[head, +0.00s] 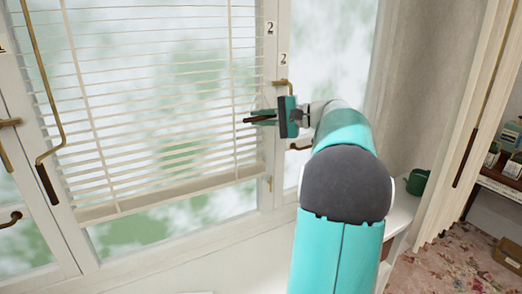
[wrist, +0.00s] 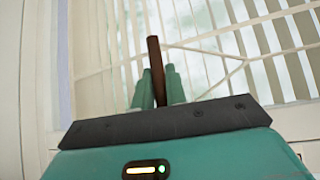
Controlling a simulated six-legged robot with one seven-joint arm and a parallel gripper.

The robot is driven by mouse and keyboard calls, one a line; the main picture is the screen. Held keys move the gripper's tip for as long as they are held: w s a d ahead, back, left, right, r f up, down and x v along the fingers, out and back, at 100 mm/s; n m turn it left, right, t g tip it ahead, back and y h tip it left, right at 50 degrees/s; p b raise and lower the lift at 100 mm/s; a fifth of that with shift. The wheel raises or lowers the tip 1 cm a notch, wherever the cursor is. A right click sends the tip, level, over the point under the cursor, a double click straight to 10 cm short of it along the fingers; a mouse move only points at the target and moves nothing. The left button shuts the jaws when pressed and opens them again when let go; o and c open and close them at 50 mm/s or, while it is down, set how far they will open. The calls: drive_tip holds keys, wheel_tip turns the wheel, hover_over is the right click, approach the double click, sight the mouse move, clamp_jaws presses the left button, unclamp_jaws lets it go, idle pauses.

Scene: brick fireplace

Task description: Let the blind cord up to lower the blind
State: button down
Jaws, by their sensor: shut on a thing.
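The blind (head: 150,95) has thin white slats and hangs in front of the left window. Its bottom rail (head: 165,194) is a little above the lower window frame, with bare glass below it. My gripper (head: 262,117) is in front of the blind's right edge, shut on a dark brown cord pull (head: 247,120). In the wrist view the brown pull (wrist: 153,62) stands up between the two teal fingers (wrist: 157,92).
A brass crank rod (head: 50,90) with a brown handle hangs at the blind's left. Brass window handles (head: 283,83) sit on the frame near my gripper. A green mug (head: 417,181) stands on the sill at right. A curtain (head: 470,120) and a shelf are further right.

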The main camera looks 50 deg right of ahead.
wheel_tip(320, 180, up, 10)
idle(0.3)
drive_tip(key=c, duration=1.4)
unclamp_jaws()
drive_tip(key=shift+c, duration=0.2)
drive_tip(key=v, duration=1.3)
drive_tip(key=shift+s+d, duration=0.2)
drive_tip(key=shift+s, duration=0.15)
